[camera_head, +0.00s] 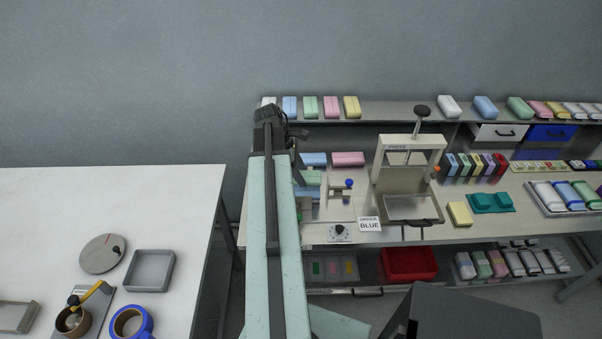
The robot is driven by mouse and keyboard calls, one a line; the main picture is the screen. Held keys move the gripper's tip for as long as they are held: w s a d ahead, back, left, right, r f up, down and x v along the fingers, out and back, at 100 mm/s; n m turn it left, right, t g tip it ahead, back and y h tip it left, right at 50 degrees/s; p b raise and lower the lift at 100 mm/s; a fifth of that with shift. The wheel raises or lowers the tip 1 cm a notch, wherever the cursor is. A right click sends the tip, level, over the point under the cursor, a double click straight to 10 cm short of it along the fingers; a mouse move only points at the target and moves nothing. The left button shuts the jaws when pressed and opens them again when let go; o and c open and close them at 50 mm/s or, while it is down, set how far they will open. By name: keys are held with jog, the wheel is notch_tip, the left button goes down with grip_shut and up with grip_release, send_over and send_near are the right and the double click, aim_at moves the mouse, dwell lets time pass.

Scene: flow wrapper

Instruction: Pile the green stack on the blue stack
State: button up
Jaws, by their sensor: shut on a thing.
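A green stack (312,177) shows just right of my arm, partly hidden by it. My gripper (300,178) points down beside the arm and is mostly hidden; it is shut on the green stack. A blue stack (308,192) shows just below the green one in the picture, its left part hidden by my arm. I cannot tell whether the two touch. Another blue stack (314,159) lies farther back, left of a pink stack (348,158). A card (369,224) reading BLUE stands at the bench's front edge.
A press (408,150) with a metal tray stands right of a small fixture with a blue knob (349,184). A yellow block (460,213) and a teal holder (491,202) lie farther right. The shelf above (390,110) holds colored packs. A white table (180,210) stands left.

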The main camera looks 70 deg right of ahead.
aim_at(300, 190)
jog(key=shift+f+b, duration=2.1)
jog(key=shift+f, duration=0.45)
jog(key=shift+f, duration=0.15)
jog(key=o, duration=1.4)
jog(key=p+v, duration=0.7)
jog(key=v, duration=0.1)
jog(key=shift+s, duration=0.1)
jog(key=shift+f, duration=0.1)
